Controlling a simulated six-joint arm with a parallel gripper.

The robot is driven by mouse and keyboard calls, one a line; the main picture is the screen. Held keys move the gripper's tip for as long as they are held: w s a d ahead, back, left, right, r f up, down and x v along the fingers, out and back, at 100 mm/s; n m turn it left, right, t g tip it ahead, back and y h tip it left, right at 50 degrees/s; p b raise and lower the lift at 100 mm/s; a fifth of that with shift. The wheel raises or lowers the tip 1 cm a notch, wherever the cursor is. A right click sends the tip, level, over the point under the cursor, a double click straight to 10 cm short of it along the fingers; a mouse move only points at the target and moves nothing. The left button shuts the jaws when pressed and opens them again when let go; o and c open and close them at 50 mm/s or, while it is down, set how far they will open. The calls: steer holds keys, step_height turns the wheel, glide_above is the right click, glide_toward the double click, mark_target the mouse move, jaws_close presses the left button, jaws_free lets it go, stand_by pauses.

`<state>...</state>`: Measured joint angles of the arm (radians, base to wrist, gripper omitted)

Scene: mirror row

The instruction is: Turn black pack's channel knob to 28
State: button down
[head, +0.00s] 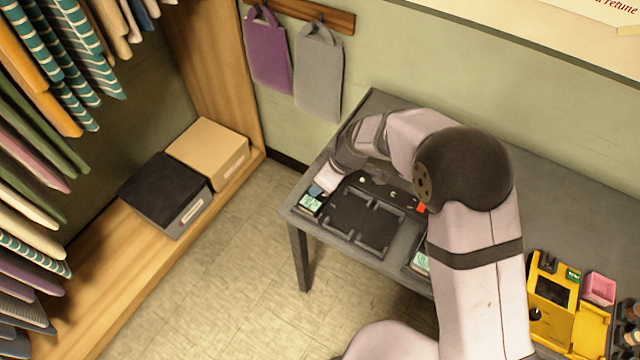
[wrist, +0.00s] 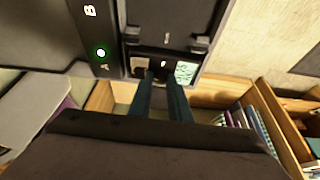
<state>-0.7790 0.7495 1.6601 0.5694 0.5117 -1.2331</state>
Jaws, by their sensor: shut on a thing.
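The black pack (head: 319,205) sits at the left end of a dark tray on the grey table, with a small pale green display (head: 311,202) on it. The display also shows in the wrist view (wrist: 186,72), but its digits are too small to read. My gripper (head: 324,187) reaches down to the pack from above. In the wrist view its fingers (wrist: 165,84) are shut at the pack's end, beside the display. They are on the channel knob, which is mostly hidden between them.
A dark panel (wrist: 92,30) marked A and B, with a lit green lamp near A, is beside the pack. A second pale display (head: 421,262) is at the tray's right. A yellow holder (head: 553,298) and pink cup (head: 599,289) stand farther right. The table's front edge is close.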

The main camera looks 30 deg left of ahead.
steer(key=c, duration=1.6)
jaws_free()
steer(key=shift+c, duration=0.2)
steer(key=shift+r, duration=0.15)
steer(key=b+v, duration=0.2)
steer(key=v, duration=0.5)
steer(key=shift+d, duration=0.1)
